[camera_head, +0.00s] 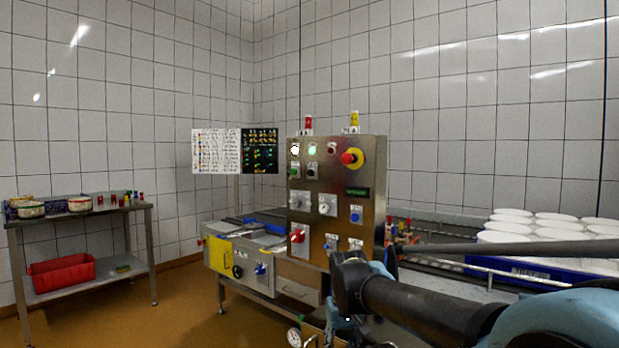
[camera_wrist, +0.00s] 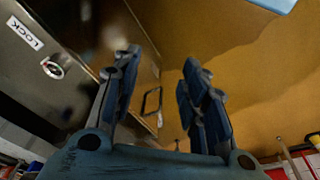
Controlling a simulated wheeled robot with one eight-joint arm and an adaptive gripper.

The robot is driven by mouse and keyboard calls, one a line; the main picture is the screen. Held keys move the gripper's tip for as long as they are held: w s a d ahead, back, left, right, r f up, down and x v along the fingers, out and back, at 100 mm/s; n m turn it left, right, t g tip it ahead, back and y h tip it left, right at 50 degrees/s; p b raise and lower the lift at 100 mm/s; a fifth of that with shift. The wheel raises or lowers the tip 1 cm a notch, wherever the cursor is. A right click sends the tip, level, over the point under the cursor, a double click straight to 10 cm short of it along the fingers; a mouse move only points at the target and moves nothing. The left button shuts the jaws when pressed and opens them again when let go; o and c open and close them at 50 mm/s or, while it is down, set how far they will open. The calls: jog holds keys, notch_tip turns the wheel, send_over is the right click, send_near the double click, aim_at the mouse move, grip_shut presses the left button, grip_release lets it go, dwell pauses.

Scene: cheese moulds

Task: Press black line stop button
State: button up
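A steel control panel (camera_head: 345,190) stands in the middle of the head view. A small dark button (camera_head: 312,170) sits on its upper left part, below a lit green lamp (camera_head: 312,149). Its label is too small to read, so I cannot tell if it is the line stop button. My gripper (camera_wrist: 161,66) is open and empty in the wrist view, its two blue fingers apart. In the head view my arm crosses in front of the panel's lower right, and the fingers are mostly hidden.
A red-and-yellow mushroom button (camera_head: 351,158) and several knobs share the panel. A conveyor with a blue tray (camera_head: 520,272) of white moulds is at right. A side table (camera_head: 75,213) with a red bin (camera_head: 62,273) stands left. The floor between is clear.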

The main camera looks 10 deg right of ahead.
jog(key=shift+c, duration=0.2)
grip_shut()
dwell(1.1)
